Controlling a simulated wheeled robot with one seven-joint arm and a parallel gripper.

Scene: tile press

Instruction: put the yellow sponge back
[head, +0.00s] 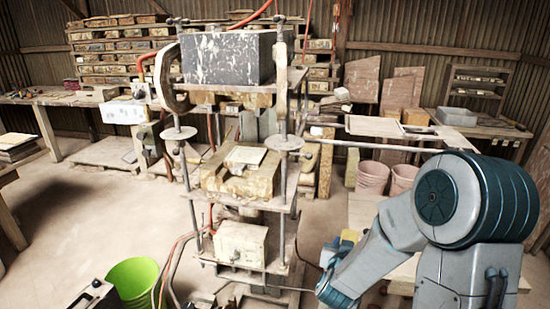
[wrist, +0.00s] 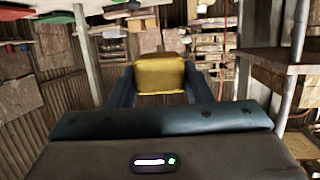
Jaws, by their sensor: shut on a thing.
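The yellow sponge (wrist: 161,75) is a soft yellow block in the middle of the wrist view, between the two dark blue fingers. My gripper (wrist: 160,82) is shut on it from both sides. In the head view a small yellow patch of the sponge (head: 351,236) shows beside my gripper (head: 342,246), low and to the right of the press. My arm partly covers the gripper there. The sponge is held up in the air, and I cannot tell what lies right below it.
The tall tile press (head: 240,180) stands left of my gripper, with posts and hoses. A lime green bucket (head: 133,280) is on the floor at lower left. Pink buckets (head: 372,178) and a side table (head: 480,129) are at the right. Open floor lies left of the press.

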